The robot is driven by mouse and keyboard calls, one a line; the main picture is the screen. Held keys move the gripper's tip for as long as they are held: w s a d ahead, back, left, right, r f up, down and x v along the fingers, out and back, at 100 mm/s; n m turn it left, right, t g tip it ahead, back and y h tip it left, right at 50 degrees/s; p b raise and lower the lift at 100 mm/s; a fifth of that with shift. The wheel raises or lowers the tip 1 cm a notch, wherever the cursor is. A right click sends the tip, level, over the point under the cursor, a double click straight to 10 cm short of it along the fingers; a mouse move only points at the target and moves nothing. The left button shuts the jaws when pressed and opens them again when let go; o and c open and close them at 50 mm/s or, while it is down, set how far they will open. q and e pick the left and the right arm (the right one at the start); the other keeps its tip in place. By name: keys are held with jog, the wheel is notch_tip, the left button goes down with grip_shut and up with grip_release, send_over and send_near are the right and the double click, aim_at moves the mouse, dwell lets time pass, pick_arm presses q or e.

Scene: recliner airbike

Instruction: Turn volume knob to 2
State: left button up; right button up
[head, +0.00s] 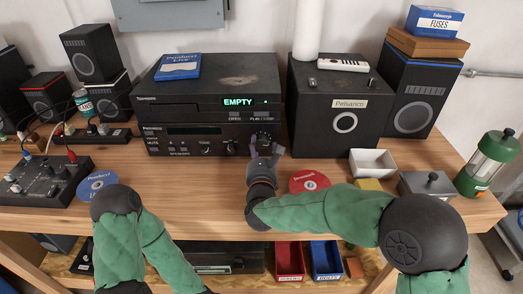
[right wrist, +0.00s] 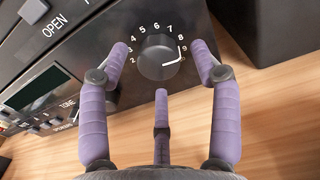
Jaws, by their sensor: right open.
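The volume knob (right wrist: 157,56) is a dark round dial on the front of the black receiver (head: 185,141), ringed by white numbers from 2 to 9. A white mark on the knob points to the lower right, near the 9. My right gripper (head: 264,155) is at the right end of the receiver front. In the right wrist view its purple fingers (right wrist: 160,60) are spread, one on each side of the knob and one below it. I cannot tell whether any finger touches the knob. My left arm is at the lower left of the head view, but its gripper does not show.
A player with an "EMPTY" display (head: 238,102) sits on the receiver. A red disc (head: 309,181), a white tray (head: 372,162) and a metal box (head: 427,186) lie on the wooden bench. A mixer (head: 42,180) is at left.

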jog(key=c, duration=1.1)
jog(key=shift+c, duration=0.2)
jog(key=shift+f, duration=0.15)
